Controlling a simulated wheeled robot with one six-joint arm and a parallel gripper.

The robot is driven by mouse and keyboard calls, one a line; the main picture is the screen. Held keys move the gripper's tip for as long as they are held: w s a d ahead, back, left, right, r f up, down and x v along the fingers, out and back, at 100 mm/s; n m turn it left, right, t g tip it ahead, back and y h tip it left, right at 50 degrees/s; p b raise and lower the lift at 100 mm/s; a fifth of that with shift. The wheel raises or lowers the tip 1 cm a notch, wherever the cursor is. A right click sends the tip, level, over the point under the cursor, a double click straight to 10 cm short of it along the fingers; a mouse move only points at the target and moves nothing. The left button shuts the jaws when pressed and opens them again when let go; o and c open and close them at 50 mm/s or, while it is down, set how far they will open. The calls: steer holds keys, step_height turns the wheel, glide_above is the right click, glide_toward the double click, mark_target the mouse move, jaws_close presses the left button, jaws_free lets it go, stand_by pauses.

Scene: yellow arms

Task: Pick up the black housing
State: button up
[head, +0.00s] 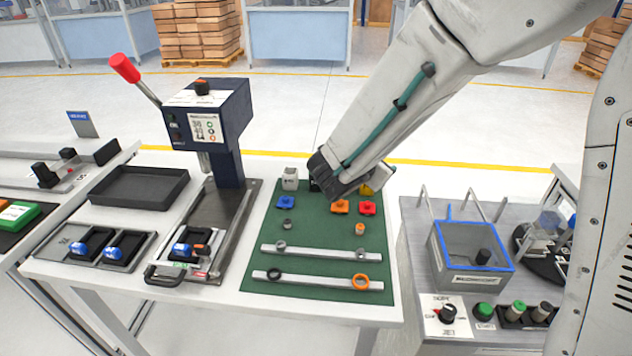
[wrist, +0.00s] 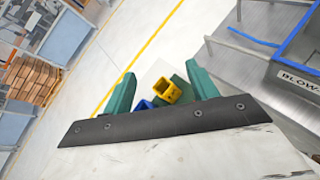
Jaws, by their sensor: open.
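The black housing is mostly hidden in the head view. A small dark patch (head: 314,186) at the back of the green mat (head: 265,225), between a grey housing (head: 290,178) and my wrist, may be part of it. I cannot make it out in the wrist view. My gripper (wrist: 160,70) is open, with its two teal fingers apart and nothing held. In the wrist view, a yellow housing (wrist: 167,91) and a bit of blue show in the gap beyond the gripper's dark bar. In the head view the yellow housing (head: 367,190) is right of my wrist.
Blue (head: 286,202), orange (head: 340,207) and red (head: 368,208) parts lie in front. Two pale rails (head: 320,284) with rings cross the mat. A press (head: 215,120) with a red-knobbed lever stands left. A blue-edged box (head: 470,250) is on the right bench.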

mark_target(315, 183)
steer(key=w+a+f+n+t+y, duration=0.1)
steer(key=a+f+n+y, duration=0.1)
steer(key=a+f+n, duration=0.1)
steer(key=w+a+f+n+y, duration=0.1)
steer(key=a+f+n, duration=0.2)
steer(key=a, duration=0.3)
steer(key=w+a+f+n+t+y, duration=0.1)
steer(key=a+f+n+y, duration=0.1)
steer(key=a+f+n, duration=0.1)
steer(key=shift+w+a+f+n+t+y, duration=0.15)
steer(key=shift+a+f, duration=0.1)
steer(key=shift+a, duration=0.3)
steer(key=shift+w+a+f+n+t+y, duration=0.15)
steer(key=shift+a+f, duration=0.1)
steer(key=shift+a, duration=0.3)
steer(key=x, duration=0.6)
steer(key=shift+w+f, duration=0.1)
steer(key=shift+w, duration=0.1)
steer(key=shift+w+d+f, duration=0.1)
steer(key=shift+w+f, duration=0.05)
steer(key=shift+w, duration=0.4)
steer(key=c, duration=1)
